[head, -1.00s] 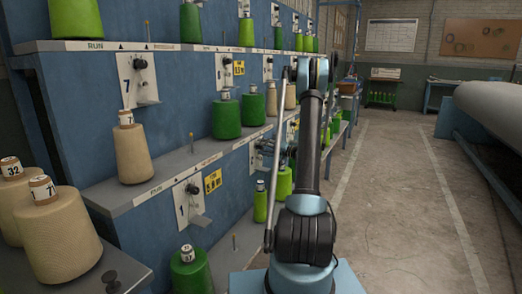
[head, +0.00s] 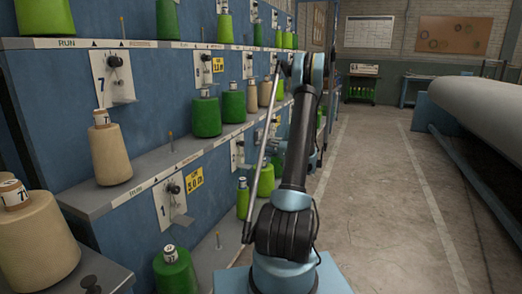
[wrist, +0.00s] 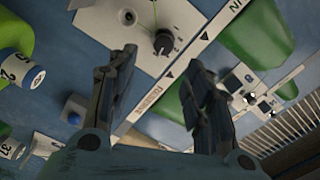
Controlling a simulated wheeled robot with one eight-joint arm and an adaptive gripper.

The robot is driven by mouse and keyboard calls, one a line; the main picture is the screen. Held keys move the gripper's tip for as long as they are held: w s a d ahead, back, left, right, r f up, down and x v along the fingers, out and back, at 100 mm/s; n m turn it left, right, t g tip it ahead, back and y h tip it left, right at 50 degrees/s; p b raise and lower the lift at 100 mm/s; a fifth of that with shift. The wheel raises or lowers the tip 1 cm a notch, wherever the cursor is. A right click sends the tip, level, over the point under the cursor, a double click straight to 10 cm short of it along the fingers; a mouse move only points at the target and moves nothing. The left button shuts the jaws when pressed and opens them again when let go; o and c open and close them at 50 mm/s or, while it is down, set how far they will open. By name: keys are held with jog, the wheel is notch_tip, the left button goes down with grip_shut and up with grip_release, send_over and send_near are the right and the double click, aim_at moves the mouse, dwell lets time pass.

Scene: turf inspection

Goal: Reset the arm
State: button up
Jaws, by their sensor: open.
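My arm (head: 297,150) stands folded upright in the middle of the head view, beside the blue creel rack (head: 60,110). My gripper (wrist: 158,88) shows in the wrist view with its two dark fingers apart and nothing between them. Behind the fingers are a blue rack panel, a white plate with a black knob (wrist: 163,42) and a green yarn cone (wrist: 255,30). In the head view the gripper is largely hidden behind the arm, so I cannot tell its exact distance from the rack.
Tan cones (head: 110,155) and green cones (head: 207,116) stand on the rack shelves at left, close to my arm. A large pale roll (head: 475,103) lies at right. The concrete aisle floor (head: 385,200) between is clear. A corkboard (head: 453,35) hangs on the back wall.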

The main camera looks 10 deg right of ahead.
jog(key=shift+a, duration=0.1)
jog(key=s+a+r+g+h, duration=0.3)
jog(key=s+a+r, duration=0.35)
jog(key=a, duration=0.25)
jog(key=s+a+n+g+h, duration=0.1)
jog(key=s+a+g+h, duration=0.15)
jog(key=s, duration=0.55)
jog(key=s+a+g+h, duration=0.1)
jog(key=s+a, duration=0.3)
jog(key=s, duration=0.4)
jog(key=s+d+f+h, duration=0.2)
jog(key=s, duration=0.7)
jog(key=s+d+f+n+g+h, duration=0.1)
jog(key=s+f+h, duration=0.2)
jog(key=s, duration=0.6)
jog(key=s+d+f+g+h, duration=0.1)
jog(key=s+d+f+h, duration=0.1)
jog(key=s, duration=0.7)
jog(key=shift+s+d+f+n+h, duration=0.35)
jog(key=shift+f+h, duration=0.2)
jog(key=shift+f, duration=0.2)
